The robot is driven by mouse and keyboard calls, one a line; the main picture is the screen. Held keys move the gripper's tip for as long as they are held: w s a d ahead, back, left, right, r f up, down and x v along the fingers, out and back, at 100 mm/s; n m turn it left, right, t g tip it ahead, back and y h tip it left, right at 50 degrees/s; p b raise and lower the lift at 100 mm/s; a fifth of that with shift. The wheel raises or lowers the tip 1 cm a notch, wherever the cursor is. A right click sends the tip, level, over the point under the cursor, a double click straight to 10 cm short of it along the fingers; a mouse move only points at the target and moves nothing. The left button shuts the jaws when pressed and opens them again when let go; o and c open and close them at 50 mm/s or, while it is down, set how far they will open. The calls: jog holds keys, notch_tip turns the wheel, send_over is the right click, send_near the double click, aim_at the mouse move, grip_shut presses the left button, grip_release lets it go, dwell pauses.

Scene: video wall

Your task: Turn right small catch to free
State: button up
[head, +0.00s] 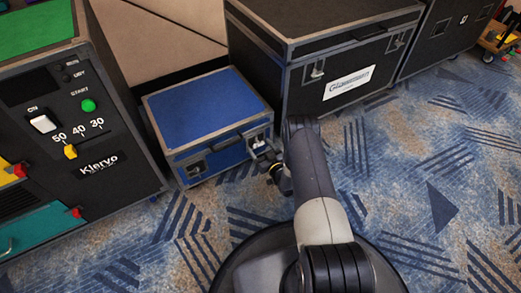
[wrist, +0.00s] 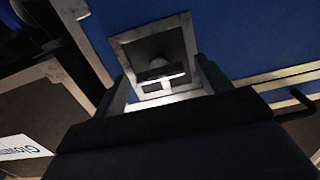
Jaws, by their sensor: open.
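A small blue case (head: 205,110) with grey metal edges stands on the carpet. Its right small catch (head: 258,141) is at the right end of its front. In the wrist view the catch (wrist: 160,73) is a metal piece with a small knob in a square plate. My gripper (head: 268,158) is at the front of the blue case by this catch. In the wrist view my gripper (wrist: 163,86) is open, one finger on each side of the catch. I cannot tell whether the fingers touch it. A left catch (head: 195,169) shows on the same front.
A larger black case (head: 300,85) stands close on the right. A dark machine (head: 90,150) with a switch and buttons stands on the left. The blue case's dark handle (wrist: 295,105) is beside my gripper. Open carpet (head: 420,200) lies in front.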

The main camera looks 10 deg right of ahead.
jog(key=shift+w, duration=0.15)
jog(key=shift+c, duration=0.3)
jog(key=c, duration=0.9)
jog(key=shift+n, duration=8.9)
